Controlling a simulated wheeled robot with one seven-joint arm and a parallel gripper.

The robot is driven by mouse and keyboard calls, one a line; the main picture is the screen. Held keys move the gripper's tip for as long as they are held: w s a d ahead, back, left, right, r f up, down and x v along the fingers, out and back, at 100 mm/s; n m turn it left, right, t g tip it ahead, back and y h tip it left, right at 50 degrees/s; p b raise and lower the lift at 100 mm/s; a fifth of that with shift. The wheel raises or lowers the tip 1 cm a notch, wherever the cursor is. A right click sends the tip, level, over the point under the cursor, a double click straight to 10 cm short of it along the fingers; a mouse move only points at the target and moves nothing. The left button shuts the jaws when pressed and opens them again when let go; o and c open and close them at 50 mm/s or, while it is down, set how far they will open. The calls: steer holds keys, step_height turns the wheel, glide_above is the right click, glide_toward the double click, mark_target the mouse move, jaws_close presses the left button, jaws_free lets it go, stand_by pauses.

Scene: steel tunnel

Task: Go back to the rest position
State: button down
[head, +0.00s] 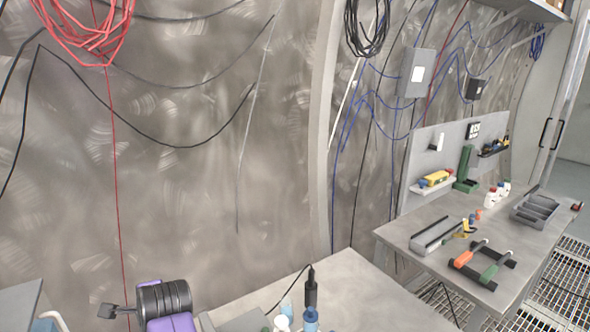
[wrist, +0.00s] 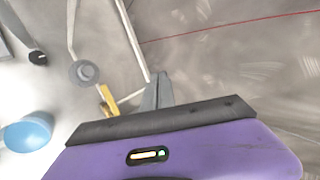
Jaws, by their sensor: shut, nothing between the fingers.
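My gripper (wrist: 157,88) shows in the wrist view, its grey fingers together beyond the dark bar and purple body. Nothing is between the fingers. In the head view, a purple and black part of my arm stands at the bottom left, in front of the wall; the fingers cannot be made out there.
A further workbench (head: 420,240) holds clamps and a grey divided tray (head: 536,208). Cables hang along the metal wall. A blue rounded object (wrist: 28,132) shows in the wrist view.

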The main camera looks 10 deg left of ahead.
steer(key=w+d+f+n+t+b, duration=0.1)
steer(key=w+d+f+n+t, duration=0.15)
steer(key=d, duration=0.85)
steer(key=w+d+f+n+t+b, duration=0.1)
steer(key=d+f+n+t, duration=0.25)
steer(key=d, duration=0.75)
steer(key=s+d+f+n+t, duration=0.1)
steer(key=s+d+n+t, duration=0.15)
steer(key=d, duration=0.25)
steer(key=s+d+n+t, duration=0.1)
steer(key=s+d, duration=0.2)
steer(key=d, duration=0.2)
steer(key=s+d+h+b, duration=0.1)
steer(key=s+d+h, duration=0.1)
steer(key=s+d, duration=0.6)
steer(key=s+d+r+n+h+b, duration=0.1)
steer(key=s+d, duration=0.8)
steer(key=s, duration=1)
steer(key=s+d+h+b, duration=0.3)
steer(key=s+d, duration=0.6)
steer(key=s, duration=0.4)
steer(key=shift+s+r+h, duration=0.3)
steer(key=shift+r+h, duration=0.05)
steer(key=shift+h, duration=0.35)
